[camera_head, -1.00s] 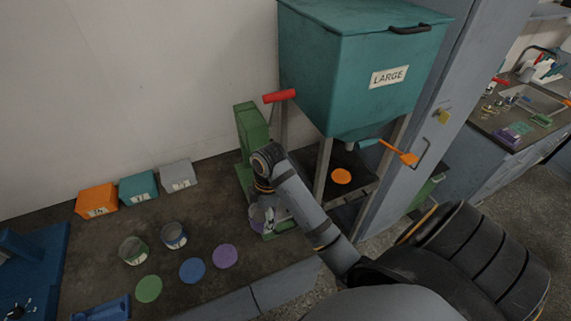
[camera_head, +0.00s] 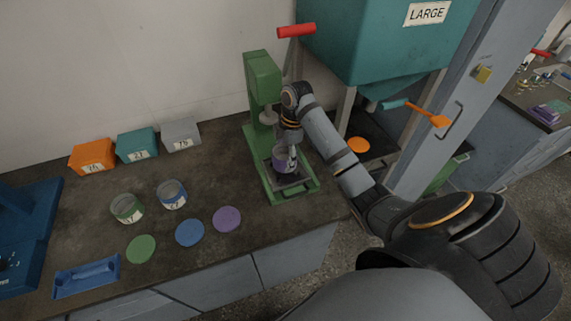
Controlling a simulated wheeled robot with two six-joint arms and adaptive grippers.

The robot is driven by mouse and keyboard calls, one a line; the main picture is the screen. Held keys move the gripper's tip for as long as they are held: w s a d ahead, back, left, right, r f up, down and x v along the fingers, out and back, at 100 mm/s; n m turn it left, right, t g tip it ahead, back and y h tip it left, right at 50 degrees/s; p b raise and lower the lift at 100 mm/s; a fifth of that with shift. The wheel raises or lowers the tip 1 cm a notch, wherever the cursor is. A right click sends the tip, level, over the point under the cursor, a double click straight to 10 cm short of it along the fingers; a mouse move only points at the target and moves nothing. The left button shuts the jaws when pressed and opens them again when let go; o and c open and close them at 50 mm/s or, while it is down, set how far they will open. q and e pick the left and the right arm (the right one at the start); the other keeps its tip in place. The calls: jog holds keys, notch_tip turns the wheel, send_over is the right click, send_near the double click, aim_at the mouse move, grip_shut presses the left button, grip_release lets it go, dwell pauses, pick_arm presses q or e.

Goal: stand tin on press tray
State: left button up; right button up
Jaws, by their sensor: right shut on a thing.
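A tin with a purple band (camera_head: 283,158) is at the green press (camera_head: 262,85), over its tray (camera_head: 299,187). My right gripper (camera_head: 290,146) is shut on this tin from above and partly hides it. The tin looks upright. I cannot tell whether its base touches the tray. My left gripper is not in view.
Two more tins, one green-banded (camera_head: 127,209) and one blue-banded (camera_head: 172,195), stand on the bench left of the press. Green (camera_head: 141,249), blue (camera_head: 190,233) and purple (camera_head: 227,219) discs lie in front. A teal hopper (camera_head: 385,40) stands right of the press.

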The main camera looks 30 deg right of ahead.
notch_tip(320, 180, down, 3)
jog(key=shift+w+d+f+p, duration=0.1)
jog(key=shift+d+f+p, duration=0.1)
jog(key=shift+p, duration=0.25)
jog(key=shift+f, duration=0.15)
jog(key=o, duration=1.2)
jog(key=shift+f, duration=0.1)
jog(key=r, duration=0.5)
jog(key=d+r, duration=0.1)
jog(key=r, duration=0.2)
jog(key=r+p, duration=0.4)
jog(key=shift+s+d+r, duration=0.1)
jog(key=shift+s+d, duration=0.1)
jog(key=shift+d, duration=0.15)
